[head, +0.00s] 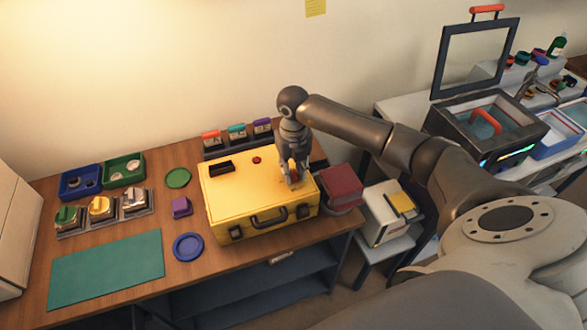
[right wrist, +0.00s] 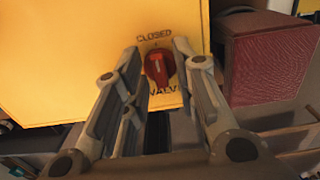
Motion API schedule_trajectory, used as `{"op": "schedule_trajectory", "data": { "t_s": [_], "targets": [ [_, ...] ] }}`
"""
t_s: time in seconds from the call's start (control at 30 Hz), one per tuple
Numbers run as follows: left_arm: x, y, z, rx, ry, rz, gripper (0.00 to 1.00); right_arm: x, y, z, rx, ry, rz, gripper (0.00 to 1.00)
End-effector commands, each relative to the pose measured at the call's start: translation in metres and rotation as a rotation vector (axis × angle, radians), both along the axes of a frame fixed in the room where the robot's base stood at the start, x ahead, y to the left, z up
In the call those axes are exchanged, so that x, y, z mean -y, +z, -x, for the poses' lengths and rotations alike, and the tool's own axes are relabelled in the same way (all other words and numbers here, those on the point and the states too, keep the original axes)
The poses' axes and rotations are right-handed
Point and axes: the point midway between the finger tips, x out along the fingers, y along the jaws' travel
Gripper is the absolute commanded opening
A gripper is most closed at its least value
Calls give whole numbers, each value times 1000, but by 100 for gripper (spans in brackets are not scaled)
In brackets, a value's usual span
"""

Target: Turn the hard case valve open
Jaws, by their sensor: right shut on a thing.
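The yellow hard case (head: 240,195) lies shut on the wooden table, with its handle and two latches on the front side. Its red valve knob (right wrist: 159,69) is on the top face near the right end, with "CLOSED" printed above it and "VALVE" below. My right gripper (head: 292,178) reaches down onto the case top at the valve. In the right wrist view, the fingers of the right gripper (right wrist: 158,58) stand on both sides of the red knob, shut on it. The knob's pointer is hard to make out. My left gripper is not in view.
A dark red box (head: 341,187) stands close to the right of the case. A purple block (head: 181,207), a blue dish (head: 188,246) and a green disc (head: 178,178) lie left of it. A green mat (head: 107,270) covers the front left. A rack (head: 237,137) stands behind.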

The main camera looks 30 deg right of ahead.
Motion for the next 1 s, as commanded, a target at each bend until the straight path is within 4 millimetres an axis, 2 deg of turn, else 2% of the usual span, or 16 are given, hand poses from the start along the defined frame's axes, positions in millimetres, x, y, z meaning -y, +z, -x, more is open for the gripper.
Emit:
{"op": "schedule_trajectory", "data": {
  "t_s": [0.27, 0.47, 1.0],
  "targets": [
    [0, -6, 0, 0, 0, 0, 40, 1, -1, -1, 3, 35, 2, 3],
    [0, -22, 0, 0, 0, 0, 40, 1, -3, -1, 4, 139, 1, 3],
    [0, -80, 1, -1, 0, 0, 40, 1, -4, -1, 4, 631, 3, 3]
  ]
}}
